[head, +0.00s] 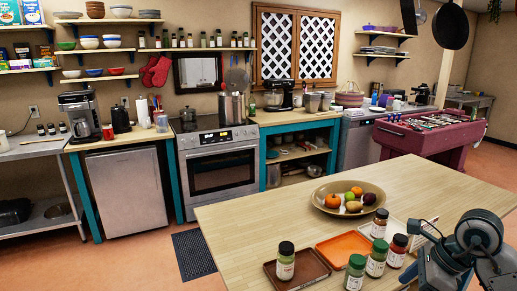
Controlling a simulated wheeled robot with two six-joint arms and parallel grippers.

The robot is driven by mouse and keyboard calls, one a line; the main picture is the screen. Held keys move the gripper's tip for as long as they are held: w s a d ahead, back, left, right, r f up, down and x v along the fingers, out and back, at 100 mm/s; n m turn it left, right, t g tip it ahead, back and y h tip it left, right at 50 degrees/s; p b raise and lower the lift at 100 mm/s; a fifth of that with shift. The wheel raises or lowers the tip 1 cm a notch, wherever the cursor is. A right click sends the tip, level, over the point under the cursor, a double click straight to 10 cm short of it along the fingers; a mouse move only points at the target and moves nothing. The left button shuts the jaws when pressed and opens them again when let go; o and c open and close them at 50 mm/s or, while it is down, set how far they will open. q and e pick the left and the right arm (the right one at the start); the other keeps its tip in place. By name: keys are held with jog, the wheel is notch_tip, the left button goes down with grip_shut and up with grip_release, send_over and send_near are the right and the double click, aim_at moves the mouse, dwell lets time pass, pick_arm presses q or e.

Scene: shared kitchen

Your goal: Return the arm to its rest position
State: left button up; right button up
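My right arm (478,240) is folded at the lower right corner, over the right end of the wooden table (250,225). Its dark rounded joints are plain, but its fingertips cannot be made out, so I cannot tell whether that gripper is open or shut. No object is visibly held by it. Several spice jars stand just left of the arm, including a red-brown one (397,252) close to it. My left arm and gripper are not in view.
A jar (286,262) stands on a brown tray (309,267). An orange tray (343,247) lies beside it, looking empty. A fruit bowl (322,203) sits behind. The table's left part is clear. A stove (218,165) and a red foosball table (425,137) stand beyond.

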jog(key=a+r+m+t+y, duration=0.3)
jog(key=a+r+y, duration=0.1)
jog(key=a+y, duration=0.35)
jog(key=a+r+m+t+y, duration=0.3)
jog(key=a+r+y, duration=0.2)
jog(key=a+y, duration=0.3)
jog(key=w+d+m+t+h, duration=0.1)
jog(key=d+m+t+h, duration=0.6)
jog(key=m+t+h, duration=0.95)
jog(key=d+f+m+g+h, duration=0.6)
jog(key=f+m, duration=0.4)
jog(key=m, duration=0.7)
jog(key=s+f+m+g, duration=0.6)
jog(key=s+f+g, duration=0.55)
jog(key=f, duration=0.65)
jog(key=s+a+f+m+g+y, duration=0.15)
jog(key=s+a+f+g, duration=0.25)
jog(key=s, duration=0.7)
notch_tip(320, 180, down, 32)
jog(key=d+g, duration=0.1)
jog(key=d, duration=0.1)
jog(key=s+d+f+g, duration=0.1)
jog(key=s+f, duration=1.7)
jog(key=shift+s+d, duration=0.25)
jog(key=shift+s, duration=0.05)
